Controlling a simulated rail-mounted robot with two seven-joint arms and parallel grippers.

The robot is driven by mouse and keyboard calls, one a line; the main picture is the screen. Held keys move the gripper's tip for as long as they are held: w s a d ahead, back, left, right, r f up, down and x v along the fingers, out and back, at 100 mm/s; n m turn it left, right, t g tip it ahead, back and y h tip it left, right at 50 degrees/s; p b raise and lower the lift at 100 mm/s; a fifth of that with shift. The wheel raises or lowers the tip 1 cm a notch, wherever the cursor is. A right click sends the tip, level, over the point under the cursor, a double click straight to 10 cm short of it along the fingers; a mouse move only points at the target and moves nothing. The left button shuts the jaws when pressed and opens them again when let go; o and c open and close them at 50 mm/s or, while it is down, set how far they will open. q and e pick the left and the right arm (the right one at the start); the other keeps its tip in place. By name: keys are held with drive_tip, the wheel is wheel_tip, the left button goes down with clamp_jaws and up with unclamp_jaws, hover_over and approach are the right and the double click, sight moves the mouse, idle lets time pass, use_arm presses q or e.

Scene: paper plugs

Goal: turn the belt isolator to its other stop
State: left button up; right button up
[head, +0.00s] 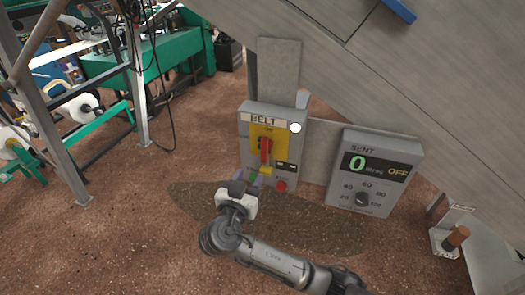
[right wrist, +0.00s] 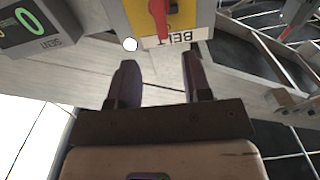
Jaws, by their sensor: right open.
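The belt isolator is a grey box (head: 285,115) labelled BELT on a post, with a yellow plate (head: 256,134) and a red handle (head: 265,149). The handle stands roughly upright in the head view. My right gripper (head: 246,178) is just below and in front of the handle, open, with nothing between its fingers. In the right wrist view, upside down, the open right gripper (right wrist: 160,75) has its fingers apart, and the red handle (right wrist: 160,18) shows beyond the fingertips, not touching them. My left gripper is not in view.
A white round lamp (head: 295,128) sits at the box's right edge and a red button (head: 281,186) low on its front. A grey SENT panel (head: 373,172) with a dial, reading 0 and OFF, stands at right. A sloping grey chute (head: 400,80) overhangs. Brown floor lies left.

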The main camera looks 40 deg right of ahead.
sight(262, 150)
drive_tip(key=x, duration=1.2)
drive_tip(key=shift+d+b, duration=0.1)
drive_tip(key=shift+b, duration=0.2)
drive_tip(key=shift+c, duration=0.4)
drive_tip(key=c, duration=0.7)
drive_tip(key=shift+w+r+n+p, duration=0.15)
drive_tip(key=shift+r+n+p, duration=0.05)
drive_tip(key=shift+n+p, duration=1.35)
drive_tip(key=n+p, duration=0.4)
drive_tip(key=n, duration=0.1)
drive_tip(key=shift+w+f+n+p, duration=0.1)
drive_tip(key=shift+w+n+p, duration=0.05)
drive_tip(key=shift+n+p, duration=0.15)
drive_tip(key=n+p, duration=0.4)
drive_tip(key=n, duration=0.1)
drive_tip(key=shift+w+a+f+p, duration=0.1)
drive_tip(key=shift+a+f+p, duration=0.1)
drive_tip(key=shift+p, duration=0.1)
drive_tip(key=shift+f+n+p, duration=0.15)
drive_tip(key=shift+n+p, duration=0.6)
drive_tip(key=shift+n, duration=0.35)
drive_tip(key=shift+f+n+p, duration=0.15)
drive_tip(key=shift+n+p, duration=0.6)
drive_tip(key=shift+n, duration=0.3)
